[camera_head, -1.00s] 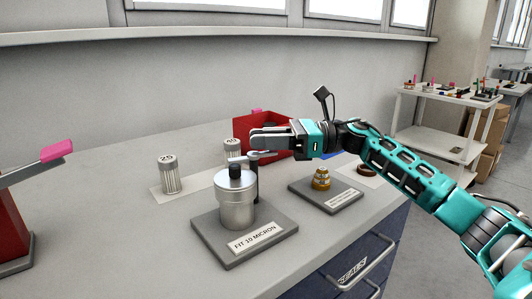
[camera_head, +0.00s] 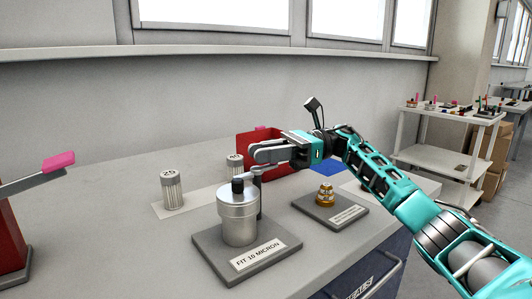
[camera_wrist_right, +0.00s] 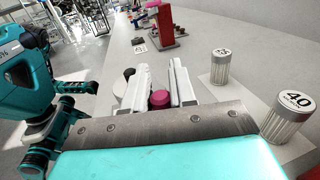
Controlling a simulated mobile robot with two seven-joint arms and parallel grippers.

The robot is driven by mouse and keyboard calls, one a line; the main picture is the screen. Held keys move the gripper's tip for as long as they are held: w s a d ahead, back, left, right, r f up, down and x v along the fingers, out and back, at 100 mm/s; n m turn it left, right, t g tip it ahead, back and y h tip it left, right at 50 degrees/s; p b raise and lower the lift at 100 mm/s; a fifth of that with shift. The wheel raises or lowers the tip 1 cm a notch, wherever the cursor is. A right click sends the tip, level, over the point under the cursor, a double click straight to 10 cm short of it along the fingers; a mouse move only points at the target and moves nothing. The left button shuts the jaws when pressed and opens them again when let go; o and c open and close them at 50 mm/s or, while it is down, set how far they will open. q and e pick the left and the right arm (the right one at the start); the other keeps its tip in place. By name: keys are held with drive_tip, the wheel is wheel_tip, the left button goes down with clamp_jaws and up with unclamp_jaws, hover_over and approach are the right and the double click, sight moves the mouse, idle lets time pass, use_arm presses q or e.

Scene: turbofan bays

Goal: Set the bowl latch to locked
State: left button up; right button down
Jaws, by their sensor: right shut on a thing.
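The silver bowl (camera_head: 238,222) stands upright on a grey base plate (camera_head: 205,250) labelled FIT 10 MICRON, with a black knob (camera_head: 238,186) on its lid. A dark post (camera_head: 259,200) rises close beside the bowl, and a small grey latch part (camera_head: 256,173) shows at its top. My right gripper (camera_head: 257,153) is above and just behind the bowl's right side, shut on the latch. In the right wrist view a round magenta piece (camera_wrist_right: 160,98) sits between its fingers. The fingers hide most of the latch, so its exact angle cannot be told. My left gripper is out of view.
Filter cartridges marked 25 (camera_head: 171,190) and 40 (camera_wrist_right: 291,117) stand behind the bowl. A red bin (camera_head: 283,167) is behind my right gripper. A plate with a brass fitting (camera_head: 326,195) lies to the right. A pink-handled lever (camera_head: 50,170) is at far left.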

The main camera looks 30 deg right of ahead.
drive_tip(key=c, duration=1)
unclamp_jaws()
drive_tip(key=d, duration=0.4)
drive_tip(key=s+d, duration=0.1)
drive_tip(key=d, duration=0.3)
drive_tip(key=s+d, duration=0.1)
drive_tip(key=d, duration=0.3)
drive_tip(key=shift+d, duration=0.3)
